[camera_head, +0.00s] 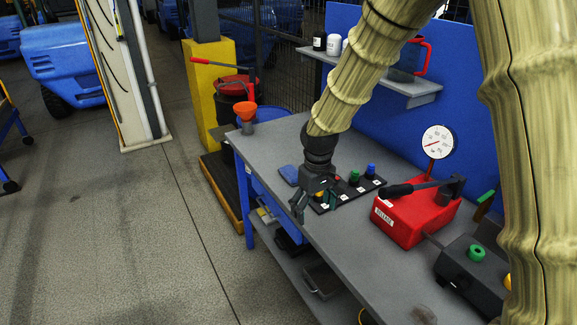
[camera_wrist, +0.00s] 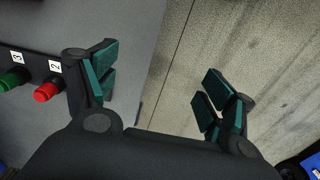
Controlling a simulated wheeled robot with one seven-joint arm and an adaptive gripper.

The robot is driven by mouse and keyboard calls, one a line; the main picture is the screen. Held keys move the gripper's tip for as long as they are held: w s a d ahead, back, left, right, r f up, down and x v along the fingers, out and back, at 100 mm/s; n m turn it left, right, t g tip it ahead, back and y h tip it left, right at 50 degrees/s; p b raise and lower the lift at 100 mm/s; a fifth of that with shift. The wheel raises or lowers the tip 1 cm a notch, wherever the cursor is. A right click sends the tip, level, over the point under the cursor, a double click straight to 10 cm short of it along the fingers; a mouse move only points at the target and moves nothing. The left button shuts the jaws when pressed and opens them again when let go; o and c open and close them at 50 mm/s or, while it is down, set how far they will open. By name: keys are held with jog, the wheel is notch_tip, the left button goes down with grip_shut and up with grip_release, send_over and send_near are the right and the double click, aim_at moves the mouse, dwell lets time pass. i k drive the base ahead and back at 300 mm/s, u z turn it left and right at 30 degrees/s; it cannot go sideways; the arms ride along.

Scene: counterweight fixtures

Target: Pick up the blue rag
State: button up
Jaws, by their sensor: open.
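The blue rag (camera_head: 289,174) appears as a small flat blue patch on the grey workbench (camera_head: 352,245), near its left edge. My gripper (camera_head: 312,207) is open, pointing down at the bench's front edge, just right of and nearer than the rag. In the wrist view my gripper (camera_wrist: 157,80) has its jaws wide apart with nothing between them. One finger is over the bench top and the other is over the floor. The rag cannot be clearly made out in the wrist view.
A black strip with coloured buttons (camera_head: 352,190) lies right beside my gripper. A red pump unit (camera_head: 402,222) with a gauge (camera_head: 437,142) stands further right. An orange funnel (camera_head: 245,110) is at the bench's far left corner.

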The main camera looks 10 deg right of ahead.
aim_at(290, 172)
jog(key=i, duration=1.05)
